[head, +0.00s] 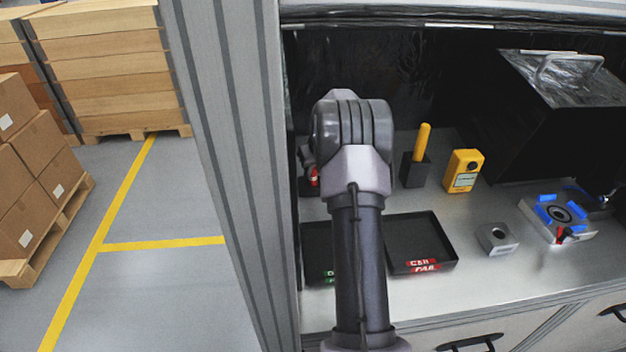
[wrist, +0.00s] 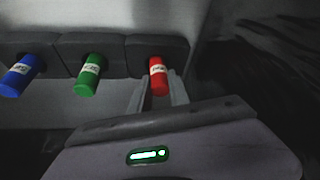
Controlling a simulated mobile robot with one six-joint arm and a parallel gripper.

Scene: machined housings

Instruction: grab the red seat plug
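The red seat plug (wrist: 158,76) shows in the wrist view, with a white label, sticking out of the right-hand block of a dark grey rack (wrist: 90,52). My gripper (wrist: 162,90) is open, with one finger on each side of the red plug. I cannot tell whether the fingers touch it. A green plug (wrist: 88,76) and a blue plug (wrist: 20,76) sit in the rack to the left. In the head view my arm hides the gripper and most of the rack; a small red part (head: 314,176) shows at the arm's left edge.
The bench holds a black tray with red labels (head: 422,242), a yellow device (head: 463,171), a yellow-handled tool in a black holder (head: 422,140), a grey block (head: 497,239) and a fixture with blue parts (head: 557,216). A large black box (head: 540,120) stands at the back right.

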